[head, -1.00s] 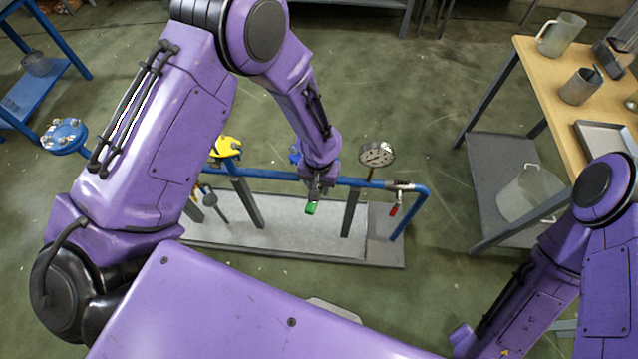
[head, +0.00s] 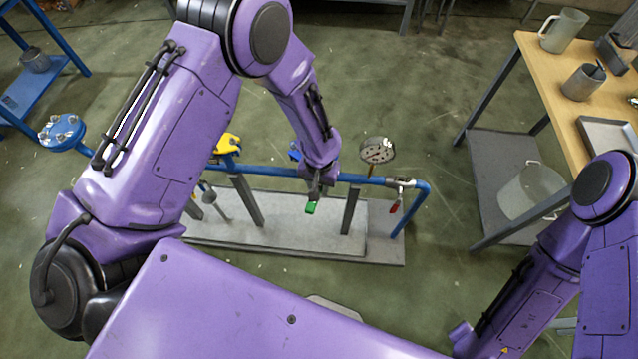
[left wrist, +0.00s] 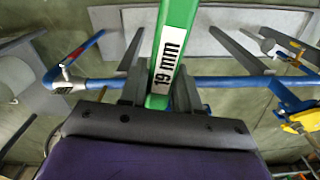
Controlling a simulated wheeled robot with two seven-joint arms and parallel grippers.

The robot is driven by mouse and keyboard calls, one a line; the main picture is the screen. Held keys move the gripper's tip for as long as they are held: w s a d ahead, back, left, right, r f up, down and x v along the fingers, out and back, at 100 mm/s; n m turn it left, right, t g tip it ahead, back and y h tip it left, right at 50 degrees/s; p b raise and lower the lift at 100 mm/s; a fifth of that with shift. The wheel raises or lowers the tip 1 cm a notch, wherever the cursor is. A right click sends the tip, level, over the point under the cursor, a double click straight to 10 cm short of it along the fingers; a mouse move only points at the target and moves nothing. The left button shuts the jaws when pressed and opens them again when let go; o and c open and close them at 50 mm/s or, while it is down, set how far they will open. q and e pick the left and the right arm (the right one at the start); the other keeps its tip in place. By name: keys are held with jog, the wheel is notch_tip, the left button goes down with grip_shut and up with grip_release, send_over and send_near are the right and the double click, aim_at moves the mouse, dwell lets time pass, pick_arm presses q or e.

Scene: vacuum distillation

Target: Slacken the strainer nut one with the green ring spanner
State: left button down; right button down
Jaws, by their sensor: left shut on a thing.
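The green ring spanner (left wrist: 177,35), marked 19 mm, is between the fingers of my left gripper (left wrist: 158,95) in the left wrist view. It runs up past the top edge of that view, so its ring end is out of sight. In the head view my left gripper (head: 318,190) is shut on the spanner over the blue pipe, and only a short green end (head: 311,207) shows below the fingers. A blue fitting (head: 296,152) shows just left of the wrist. I cannot make out strainer nut one. My right gripper is out of view.
The blue pipe (head: 350,178) stands on grey legs over a pale base plate (head: 290,235). A gauge (head: 377,150), a red-handled valve (head: 397,203) and a yellow part (head: 228,143) are along it. A wooden-topped table (head: 545,75) with vessels stands at the right.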

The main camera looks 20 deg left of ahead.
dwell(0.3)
pick_arm(q)
jog(key=d, duration=0.1)
jog(key=d+n, duration=0.1)
jog(key=n, duration=0.1)
jog(key=shift+w+d+p, duration=0.25)
jog(key=shift+d+p, duration=0.05)
jog(key=shift+d, duration=0.1)
jog(key=shift+w+d+f+n, duration=0.1)
jog(key=shift+w+d+n, duration=0.15)
jog(key=shift+d+n, duration=0.35)
jog(key=shift+w+d+n, duration=0.2)
jog(key=shift+d+n, duration=0.3)
jog(key=shift+d, duration=0.15)
jog(key=shift+a, duration=0.1)
